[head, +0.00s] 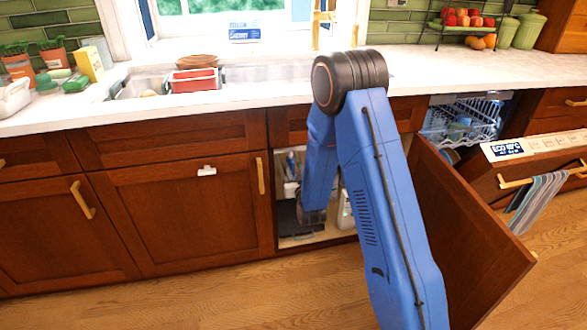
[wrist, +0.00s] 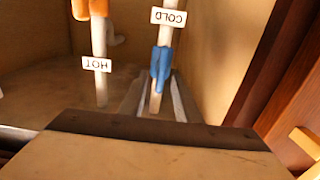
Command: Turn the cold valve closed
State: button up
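The cold valve's blue handle (wrist: 161,62) lies along a pale pipe in the wrist view, beside the COLD label (wrist: 168,17). The handle looks in line with the pipe. My gripper (wrist: 161,80) points at it, with a grey finger on either side of the pipe and the near end of the handle. The fingers look apart, and contact with the handle cannot be made out. In the head view my arm reaches down into the open sink cabinet (head: 297,238); the valve and fingertips are hidden there.
The orange hot valve (wrist: 90,8) and its HOT label (wrist: 97,64) are on a pipe to the left. The cabinet side wall (wrist: 222,60) is close on the right. The open cabinet door (head: 470,240) stands right of my arm, near the open dishwasher (head: 465,120).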

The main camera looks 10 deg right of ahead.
jog(key=shift+c, duration=0.2)
grip_shut()
